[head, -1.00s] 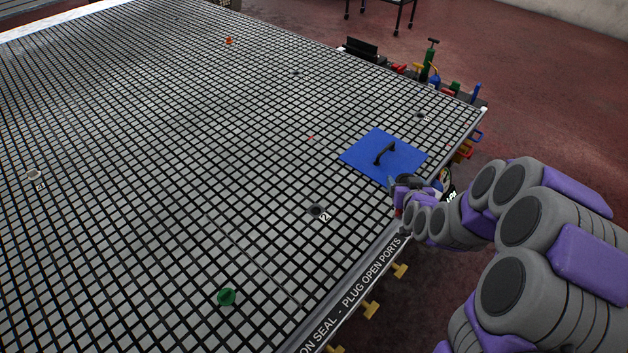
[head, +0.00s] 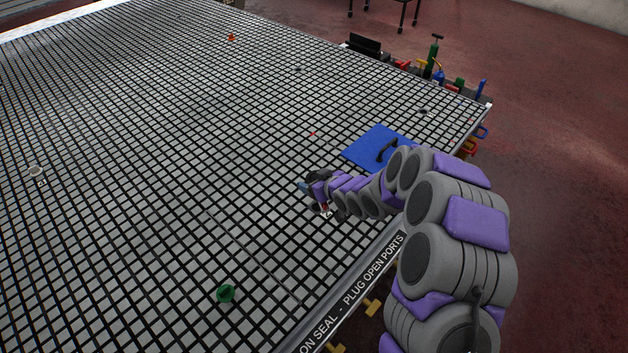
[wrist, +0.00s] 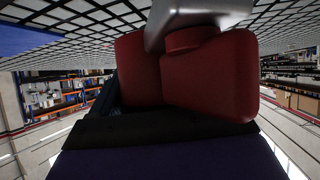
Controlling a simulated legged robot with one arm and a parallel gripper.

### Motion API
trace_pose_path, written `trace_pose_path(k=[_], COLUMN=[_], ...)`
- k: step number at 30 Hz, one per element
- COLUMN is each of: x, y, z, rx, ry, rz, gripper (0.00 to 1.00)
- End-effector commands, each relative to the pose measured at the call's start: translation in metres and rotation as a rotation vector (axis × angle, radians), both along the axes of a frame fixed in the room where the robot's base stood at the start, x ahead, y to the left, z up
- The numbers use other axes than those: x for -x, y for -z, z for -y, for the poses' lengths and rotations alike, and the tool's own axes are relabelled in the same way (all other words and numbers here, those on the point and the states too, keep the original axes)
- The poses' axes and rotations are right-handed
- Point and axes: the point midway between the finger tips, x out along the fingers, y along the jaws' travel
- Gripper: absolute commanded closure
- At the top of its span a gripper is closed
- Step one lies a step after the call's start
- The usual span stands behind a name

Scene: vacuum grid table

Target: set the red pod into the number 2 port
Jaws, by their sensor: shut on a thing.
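The red pod (wrist: 215,75) fills the middle of the wrist view. My gripper is shut on it, with a grey metal part lying against its upper side. In the head view my gripper (head: 312,190) is low over the grid near the number 2 port. The port's hole is hidden behind my gripper, and only part of its white label (head: 326,211) shows. I cannot tell whether the pod touches the port.
A blue plate (head: 366,145) with a black handle lies on the grid table (head: 150,190), right of my gripper. A green plug (head: 226,293) sits toward the front. An orange plug (head: 231,38) is far back. A port (head: 36,171) is at the far left.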

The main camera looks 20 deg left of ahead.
Motion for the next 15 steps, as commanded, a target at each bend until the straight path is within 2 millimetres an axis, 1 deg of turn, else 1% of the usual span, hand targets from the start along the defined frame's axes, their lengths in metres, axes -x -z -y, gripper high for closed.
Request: trace_pose_path(k=[11, 15], x=[0.001, 0.001], y=[-0.002, 0.011], z=[-0.002, -0.002], rx=[-0.001, -0.002], ry=[0.004, 0.003], rz=[-0.008, -0.008], gripper=[0.64, 0.64])
